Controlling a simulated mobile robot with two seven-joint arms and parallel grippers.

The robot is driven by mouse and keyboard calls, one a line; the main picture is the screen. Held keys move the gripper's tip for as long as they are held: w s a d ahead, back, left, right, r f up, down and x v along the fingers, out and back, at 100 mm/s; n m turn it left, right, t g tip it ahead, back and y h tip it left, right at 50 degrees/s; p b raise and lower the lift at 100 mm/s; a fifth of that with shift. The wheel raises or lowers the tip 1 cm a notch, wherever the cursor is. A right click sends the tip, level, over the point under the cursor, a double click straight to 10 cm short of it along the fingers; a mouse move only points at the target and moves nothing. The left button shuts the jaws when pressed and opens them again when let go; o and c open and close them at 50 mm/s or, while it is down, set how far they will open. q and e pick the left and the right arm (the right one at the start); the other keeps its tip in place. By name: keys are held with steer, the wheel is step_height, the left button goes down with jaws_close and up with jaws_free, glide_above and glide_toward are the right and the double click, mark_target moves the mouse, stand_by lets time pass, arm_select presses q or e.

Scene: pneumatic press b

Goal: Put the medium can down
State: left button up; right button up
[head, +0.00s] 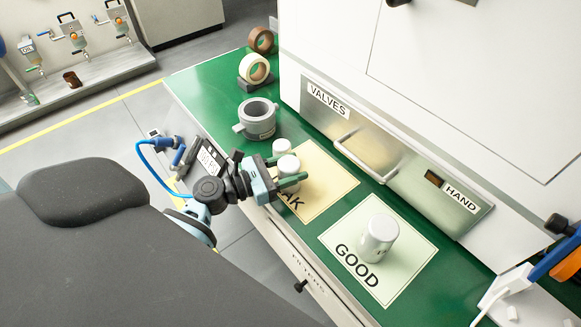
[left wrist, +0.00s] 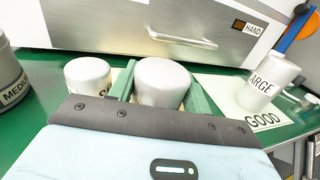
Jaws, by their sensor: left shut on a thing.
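My left gripper (head: 289,172) is shut on a white can, which I take as the medium can (head: 288,164), over the yellow mat (head: 325,178) whose visible letters read "AK". In the left wrist view the held can (left wrist: 162,80) is between the two green fingers (left wrist: 163,92). Its label and its base are hidden, so I cannot tell whether it touches the mat. A smaller white can (head: 281,146) stands just beyond it; it also shows left of the fingers in the left wrist view (left wrist: 88,75). My right gripper is not in view.
The large can (head: 380,234) stands upright on the pale GOOD mat (head: 347,228). A grey collar-like part (head: 257,118) and two tape rolls (head: 254,69) are farther back on the green bench. The VALVES drawer front (head: 330,117) with a bar handle borders the mats. The yellow mat's right part is clear.

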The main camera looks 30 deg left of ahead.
arm_select(q)
steer(key=shift+f, duration=0.15)
steer(key=o, duration=1.4)
steer(key=shift+c, duration=0.2)
steer(key=shift+s+a+r, duration=0.1)
steer(key=shift+s+r, duration=0.05)
steer(key=shift+r, duration=0.05)
steer(key=b+v, duration=0.1)
steer(key=v, duration=1)
steer(key=shift+s+a, duration=0.2)
steer(key=shift+s, duration=0.15)
